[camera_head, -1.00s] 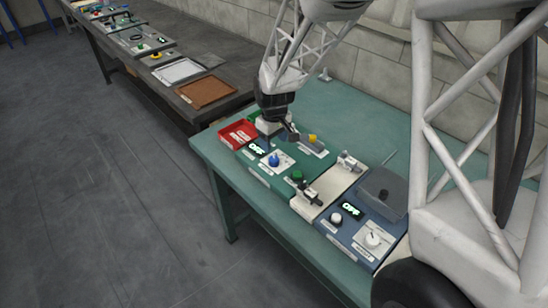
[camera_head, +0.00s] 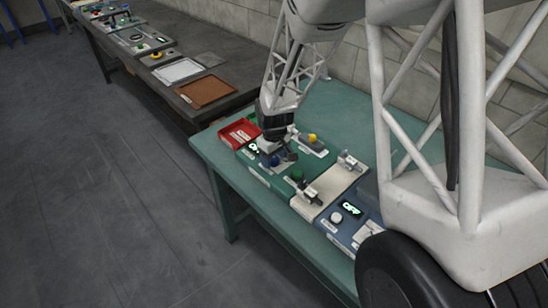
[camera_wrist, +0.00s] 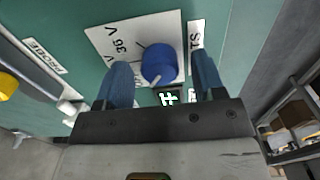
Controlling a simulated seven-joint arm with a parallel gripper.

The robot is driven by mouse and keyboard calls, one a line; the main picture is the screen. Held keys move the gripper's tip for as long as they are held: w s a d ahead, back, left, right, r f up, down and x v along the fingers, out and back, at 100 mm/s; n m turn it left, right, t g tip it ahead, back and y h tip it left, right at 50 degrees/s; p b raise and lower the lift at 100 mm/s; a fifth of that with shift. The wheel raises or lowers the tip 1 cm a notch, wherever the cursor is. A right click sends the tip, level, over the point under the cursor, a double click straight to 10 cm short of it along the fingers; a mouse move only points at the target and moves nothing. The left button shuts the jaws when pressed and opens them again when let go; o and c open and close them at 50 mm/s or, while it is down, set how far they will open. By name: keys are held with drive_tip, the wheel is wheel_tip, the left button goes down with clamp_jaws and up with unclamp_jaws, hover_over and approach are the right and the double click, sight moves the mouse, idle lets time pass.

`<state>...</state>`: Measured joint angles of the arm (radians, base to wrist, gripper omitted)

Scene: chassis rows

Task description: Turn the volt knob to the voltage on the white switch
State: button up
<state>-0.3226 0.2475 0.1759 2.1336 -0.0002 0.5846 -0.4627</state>
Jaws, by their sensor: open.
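The volt knob is a blue round knob (camera_wrist: 159,64) on a white plate (camera_wrist: 106,42) with a printed "36 V" mark, on the green chassis (camera_wrist: 50,20). Its white pointer line faces the lower left in the wrist view. A cut-off label ending in "TS" is beside it. My gripper (camera_wrist: 162,66) is open, one blue fingertip on each side of the knob; I cannot tell if they touch it. In the head view the knob (camera_head: 274,160) is partly hidden by my gripper (camera_head: 282,158). I cannot identify the white switch or read its voltage.
A lit display (camera_head: 254,148) is beside the knob. A blue chassis (camera_head: 330,228) is at the right.

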drive_tip(key=shift+f, duration=0.2)
drive_tip(key=shift+c, duration=0.3)
drive_tip(key=c, duration=0.9)
drive_tip(key=shift+o, duration=0.2)
